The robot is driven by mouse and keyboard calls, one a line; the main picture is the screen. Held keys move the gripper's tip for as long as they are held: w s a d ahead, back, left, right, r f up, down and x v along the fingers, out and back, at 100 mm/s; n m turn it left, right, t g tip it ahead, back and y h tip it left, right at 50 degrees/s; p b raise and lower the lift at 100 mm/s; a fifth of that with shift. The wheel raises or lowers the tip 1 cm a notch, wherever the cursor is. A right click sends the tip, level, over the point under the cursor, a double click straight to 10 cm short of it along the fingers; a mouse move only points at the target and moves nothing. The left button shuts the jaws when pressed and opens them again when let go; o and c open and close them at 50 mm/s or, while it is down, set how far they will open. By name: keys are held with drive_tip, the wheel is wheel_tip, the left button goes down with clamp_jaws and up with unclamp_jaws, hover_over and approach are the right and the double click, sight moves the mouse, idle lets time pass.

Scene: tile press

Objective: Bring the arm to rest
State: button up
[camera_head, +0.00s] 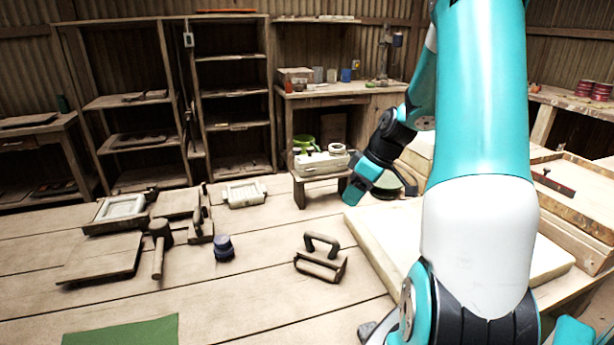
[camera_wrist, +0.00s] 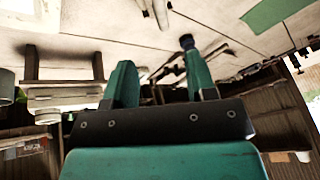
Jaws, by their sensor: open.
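My arm reaches up from the lower right of the head view and bends over to the left. My gripper (camera_head: 355,190) hangs near the middle, in front of a small low stool (camera_head: 326,174). In the wrist view my gripper (camera_wrist: 160,72) shows two teal fingers spread apart with nothing between them. The gripper is open and empty. In the head view its fingertips are small and partly hidden by its own body.
A pale slab (camera_head: 385,240) lies right of the gripper, partly behind my arm. The plank worktop holds a mallet (camera_head: 160,240), a dark blue jar (camera_head: 223,248), a two-handled tool (camera_head: 320,260), a framed mould (camera_head: 120,208) and a green sheet (camera_head: 125,332). Shelves (camera_head: 235,92) stand behind.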

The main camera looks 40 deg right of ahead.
drive_tip(key=a+r+n+g, duration=0.1)
drive_tip(key=a+r, duration=0.3)
drive_tip(key=a, duration=0.8)
drive_tip(key=a+r+n+g, duration=0.1)
drive_tip(key=a+r, duration=0.4)
drive_tip(key=a, duration=0.8)
drive_tip(key=s+a+r+n+g+p, duration=0.1)
drive_tip(key=s+a+r, duration=0.2)
drive_tip(key=s+a, duration=1)
drive_tip(key=shift+s+r+n+g+y, duration=0.15)
drive_tip(key=shift+s+n+g+y, duration=0.15)
drive_tip(key=shift+n+g+y, duration=0.1)
drive_tip(key=shift+a, duration=0.1)
